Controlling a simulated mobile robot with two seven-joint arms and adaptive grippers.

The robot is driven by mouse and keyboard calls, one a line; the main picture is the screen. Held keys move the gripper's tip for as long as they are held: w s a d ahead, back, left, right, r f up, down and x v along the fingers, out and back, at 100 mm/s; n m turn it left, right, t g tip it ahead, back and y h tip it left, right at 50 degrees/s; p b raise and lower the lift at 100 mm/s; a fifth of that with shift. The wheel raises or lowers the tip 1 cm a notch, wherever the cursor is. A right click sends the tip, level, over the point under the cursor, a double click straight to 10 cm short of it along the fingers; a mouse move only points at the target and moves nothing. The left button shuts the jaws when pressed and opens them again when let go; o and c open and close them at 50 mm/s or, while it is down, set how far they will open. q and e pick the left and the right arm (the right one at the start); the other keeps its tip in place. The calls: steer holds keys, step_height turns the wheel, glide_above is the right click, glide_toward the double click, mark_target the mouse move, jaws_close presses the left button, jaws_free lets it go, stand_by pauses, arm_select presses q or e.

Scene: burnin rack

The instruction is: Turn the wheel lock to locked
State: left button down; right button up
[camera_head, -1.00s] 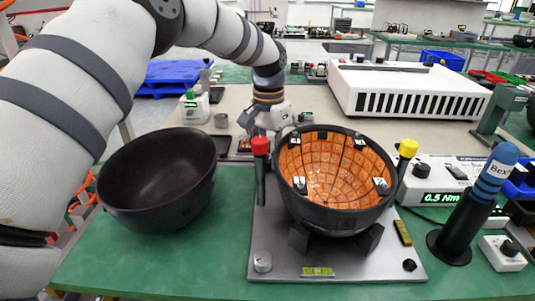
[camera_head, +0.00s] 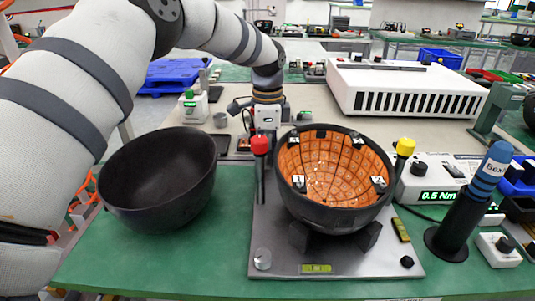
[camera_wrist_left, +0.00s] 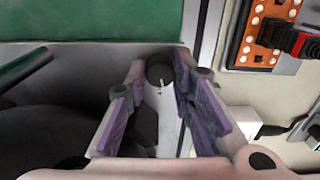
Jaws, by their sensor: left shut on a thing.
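My left gripper (camera_head: 267,122) points down behind the fixture plate's far left part; its fingertips are hidden in the head view. In the left wrist view my left gripper (camera_wrist_left: 160,75) is shut on a small dark round knob (camera_wrist_left: 159,71), which I take to be the wheel lock. The knob sits between the fingertips at the edge of the grey metal plate (camera_head: 335,268). I cannot read its locked or unlocked marking. A black bowl lined with orange tiles (camera_head: 335,217) stands on the plate, right of the gripper. My right gripper is not in view.
A red-capped post (camera_head: 260,146) stands just in front of the gripper, and a yellow-capped post (camera_head: 405,147) right of the bowl. An empty black bowl (camera_head: 158,180) is at left. A torque driver (camera_head: 473,205) stands at right. The front green table edge is clear.

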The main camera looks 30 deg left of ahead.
arm_select(q)
steer(key=shift+m, duration=1.5)
steer(key=c, duration=1.4)
jaws_free()
steer(key=shift+o, duration=0.2)
step_height(320, 180, up, 12)
